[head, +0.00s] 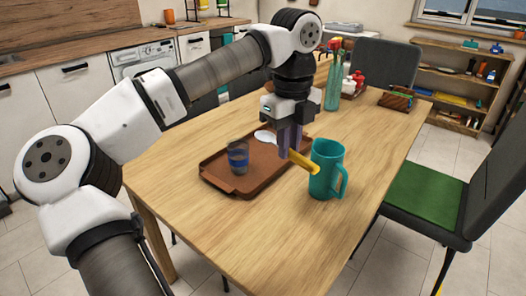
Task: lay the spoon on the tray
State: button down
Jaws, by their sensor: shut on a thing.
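The spoon has a pale bowl (265,137) and a yellow handle (304,162). My gripper (290,147) is shut on the spoon, around its middle, with the handle sticking out to the right towards the mug. The brown tray (262,176) lies on the wooden table below and to the left of my gripper. In the picture the spoon's bowl overlaps the tray. I cannot tell whether the spoon touches the tray or hangs just above it. My fingers hide the middle of the spoon.
A clear and blue glass (238,156) stands on the tray's left part. A teal mug (326,170) stands right of the tray, close to the spoon's handle. The near table is clear.

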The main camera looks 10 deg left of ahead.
aim_at(274, 147)
jog(key=i+j+z, duration=0.15)
jog(key=j, duration=0.2)
jog(key=i+j+z, duration=0.3)
jog(key=j, duration=0.45)
jog(key=i+j+z, duration=0.1)
jog(key=i+j, duration=0.15)
jog(key=j, duration=0.2)
jog(key=i+j+z, duration=0.15)
jog(key=j, duration=0.25)
